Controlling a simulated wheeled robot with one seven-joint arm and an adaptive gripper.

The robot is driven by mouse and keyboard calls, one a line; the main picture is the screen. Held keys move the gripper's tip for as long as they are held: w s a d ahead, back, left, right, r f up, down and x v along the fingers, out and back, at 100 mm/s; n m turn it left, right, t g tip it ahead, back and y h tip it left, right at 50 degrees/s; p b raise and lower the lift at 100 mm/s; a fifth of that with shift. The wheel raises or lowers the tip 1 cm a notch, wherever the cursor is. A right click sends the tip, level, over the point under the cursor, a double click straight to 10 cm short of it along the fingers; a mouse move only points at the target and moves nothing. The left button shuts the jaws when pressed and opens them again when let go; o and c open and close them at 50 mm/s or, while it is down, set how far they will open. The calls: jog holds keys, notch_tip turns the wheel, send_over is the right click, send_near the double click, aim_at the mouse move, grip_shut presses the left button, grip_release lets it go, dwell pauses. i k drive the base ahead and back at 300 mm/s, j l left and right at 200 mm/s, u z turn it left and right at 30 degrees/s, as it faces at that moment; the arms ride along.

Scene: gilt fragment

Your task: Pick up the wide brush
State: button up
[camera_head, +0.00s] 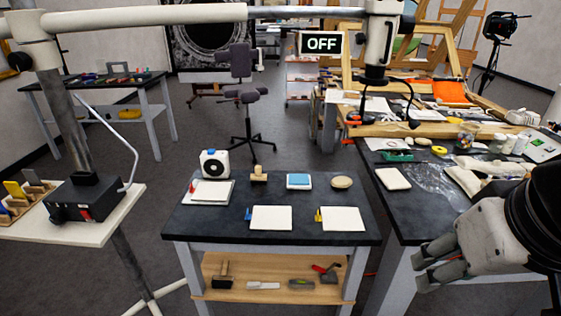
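No brush is plain beyond doubt at this size. A small wooden-handled tool with a broad base (259,174) stands at the back of the dark-topped middle table (330,233) and may be the wide brush. Another tool with a dark head and a light handle (222,272) lies on the wooden lower shelf (290,263), and it could also be a brush. My gripper (418,271) is at the right, in front of the right bench and well apart from both tools. Its fingers look spread, with nothing between them.
The table also holds a white device (214,163), a blue pad (299,180), a beige oval (342,182) and white sheets (271,218). The cluttered right bench (405,208) stands close to my arm. A black box (85,199) stands at left. Floor shows behind the table.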

aim_at(258, 177)
jog(key=i+j+u, duration=0.2)
jog(key=i+j, duration=0.45)
jog(key=i+j+u, duration=0.2)
jog(key=i+j, duration=0.35)
jog(key=i, duration=0.25)
